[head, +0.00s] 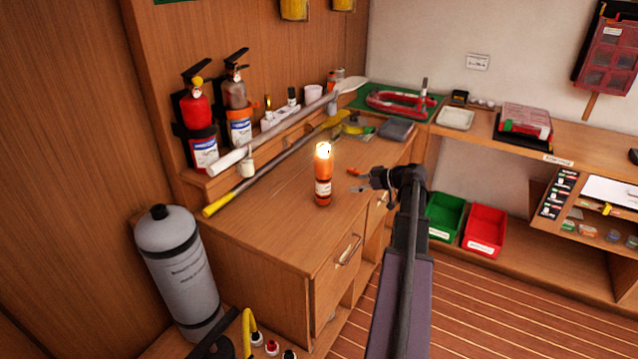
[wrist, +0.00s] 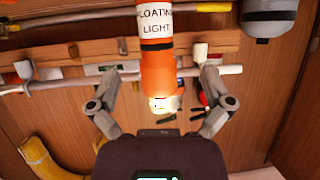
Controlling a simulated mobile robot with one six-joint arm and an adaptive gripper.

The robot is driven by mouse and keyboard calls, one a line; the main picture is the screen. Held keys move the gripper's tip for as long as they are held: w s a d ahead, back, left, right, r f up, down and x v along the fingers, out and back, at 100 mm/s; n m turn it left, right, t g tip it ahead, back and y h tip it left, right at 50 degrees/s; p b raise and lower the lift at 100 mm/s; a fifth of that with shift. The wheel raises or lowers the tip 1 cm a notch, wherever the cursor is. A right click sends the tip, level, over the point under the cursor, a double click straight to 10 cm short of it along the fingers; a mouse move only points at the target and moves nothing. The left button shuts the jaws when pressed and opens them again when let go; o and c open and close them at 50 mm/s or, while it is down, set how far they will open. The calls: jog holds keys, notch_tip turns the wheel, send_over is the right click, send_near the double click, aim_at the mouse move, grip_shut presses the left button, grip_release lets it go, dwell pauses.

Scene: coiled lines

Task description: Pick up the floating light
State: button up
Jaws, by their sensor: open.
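The floating light (head: 323,192) is an orange cylinder with a white label and a glowing top. It stands upright on the wooden cabinet top (head: 270,222), near its front edge. My gripper (head: 362,181) is just to its right in the head view, apart from it. In the wrist view the floating light (wrist: 157,72) appears upside down, its lettering readable, with its lit end toward my palm. It shows between the two spread fingers of my gripper (wrist: 158,68), with a gap on each side. The gripper is open and empty.
Long poles (head: 275,165) lie along the back of the cabinet, below two fire extinguishers (head: 198,125). A grey tank (head: 180,262) stands at the left. Green (head: 443,216) and red (head: 484,229) bins sit at the right. Cabinet top left of the light is clear.

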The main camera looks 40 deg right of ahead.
aim_at(330, 184)
jog(key=shift+s+d, duration=0.1)
jog(key=shift+d, duration=0.45)
jog(key=shift+b+x, duration=1.7)
jog(key=shift+x, duration=2.65)
jog(key=shift+b+x, duration=1.05)
jog(key=shift+x, duration=1.55)
jog(key=shift+a, duration=0.1)
jog(key=shift+s, duration=0.1)
jog(key=c, duration=1.2)
jog(key=shift+r, duration=0.2)
jog(key=shift+c, duration=0.2)
